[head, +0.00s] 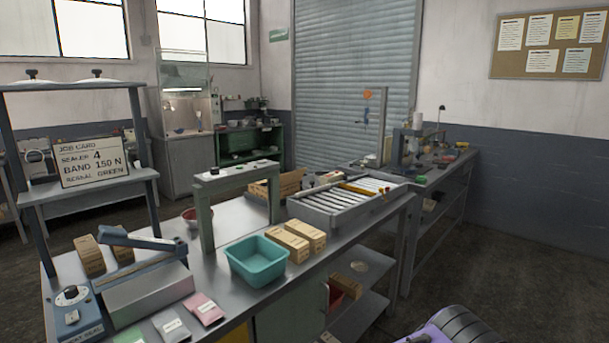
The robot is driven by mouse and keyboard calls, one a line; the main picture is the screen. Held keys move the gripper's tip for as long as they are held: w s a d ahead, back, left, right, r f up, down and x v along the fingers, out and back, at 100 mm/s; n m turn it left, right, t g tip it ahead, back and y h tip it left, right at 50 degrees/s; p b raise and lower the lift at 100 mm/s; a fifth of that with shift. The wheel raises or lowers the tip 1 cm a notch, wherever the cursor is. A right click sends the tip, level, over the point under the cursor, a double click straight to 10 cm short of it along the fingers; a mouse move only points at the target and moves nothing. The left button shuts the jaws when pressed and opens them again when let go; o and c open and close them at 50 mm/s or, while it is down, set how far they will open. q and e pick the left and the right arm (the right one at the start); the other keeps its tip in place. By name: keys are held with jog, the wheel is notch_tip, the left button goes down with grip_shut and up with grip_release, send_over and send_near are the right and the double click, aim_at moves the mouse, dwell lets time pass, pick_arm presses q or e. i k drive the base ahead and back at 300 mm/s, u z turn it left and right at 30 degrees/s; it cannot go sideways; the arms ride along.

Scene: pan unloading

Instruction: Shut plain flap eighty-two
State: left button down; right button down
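No flap marked eighty-two can be made out in the head view. Under the near bench (225,211) a green panel (287,312) and a sliver of a yellow panel (241,333) show, with no readable number. I cannot tell whether either is a flap, or open or shut. The bench top and the frame's lower edge hide much of that area.
A teal bin (256,264), cardboard boxes (290,245), a sealer (146,284) and pouches (203,309) crowd the near bench top. A grey-green post frame (205,217) stands on it. A roller tray (345,205) lies at its far end.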

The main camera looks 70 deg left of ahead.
aim_at(291, 177)
jog(key=u, duration=0.45)
jog(key=i, duration=0.85)
jog(key=u, duration=0.7)
